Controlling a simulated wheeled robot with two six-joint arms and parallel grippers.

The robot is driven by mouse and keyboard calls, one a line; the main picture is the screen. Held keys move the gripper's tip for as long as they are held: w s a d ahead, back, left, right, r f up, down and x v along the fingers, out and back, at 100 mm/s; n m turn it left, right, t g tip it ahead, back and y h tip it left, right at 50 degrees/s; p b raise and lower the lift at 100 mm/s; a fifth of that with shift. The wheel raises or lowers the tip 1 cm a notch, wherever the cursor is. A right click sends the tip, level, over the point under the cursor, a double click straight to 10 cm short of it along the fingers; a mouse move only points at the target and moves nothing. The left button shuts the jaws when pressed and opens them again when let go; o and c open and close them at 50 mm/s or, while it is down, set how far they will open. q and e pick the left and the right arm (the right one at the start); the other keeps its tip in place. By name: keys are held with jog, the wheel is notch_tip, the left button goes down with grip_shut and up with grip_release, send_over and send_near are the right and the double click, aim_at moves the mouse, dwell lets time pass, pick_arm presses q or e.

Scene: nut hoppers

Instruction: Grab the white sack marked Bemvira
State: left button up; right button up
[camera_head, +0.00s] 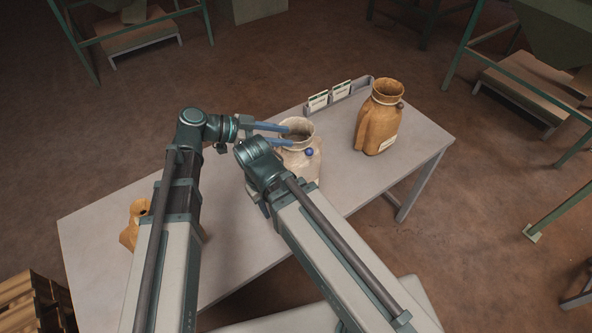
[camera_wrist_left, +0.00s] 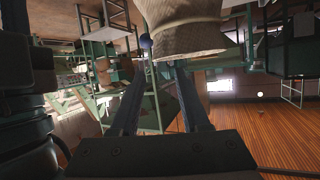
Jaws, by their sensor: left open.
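A pale cream sack (camera_head: 312,166) with an open, tied neck and a blue round tag stands on the table behind my right arm. Its lower left part is hidden, and I cannot read any name on it. My left gripper (camera_head: 288,136) is open, with its two fingers reaching toward the sack's neck from the left. In the left wrist view the pale sack (camera_wrist_left: 185,30) fills the top middle, at the tips of the open fingers (camera_wrist_left: 168,68). I cannot tell whether they touch it.
A brown sack (camera_head: 375,125) with a pale label stands to the right on the grey table (camera_head: 240,265). Another tan sack (camera_head: 129,236) is partly hidden behind my left arm. A grey card holder (camera_head: 350,93) sits at the table's back edge. Green hopper stands surround the table.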

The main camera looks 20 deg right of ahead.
aim_at(297, 141)
pick_arm(q)
jog(key=b+x, duration=0.1)
jog(key=x, duration=0.1)
jog(key=b+x, duration=0.1)
jog(key=x, duration=0.1)
jog(key=shift+d+f, duration=0.1)
jog(key=shift+f, duration=0.4)
jog(key=shift+d, duration=0.2)
jog(key=shift+s, duration=0.1)
grip_shut()
jog(key=shift+r, duration=0.1)
dwell(0.5)
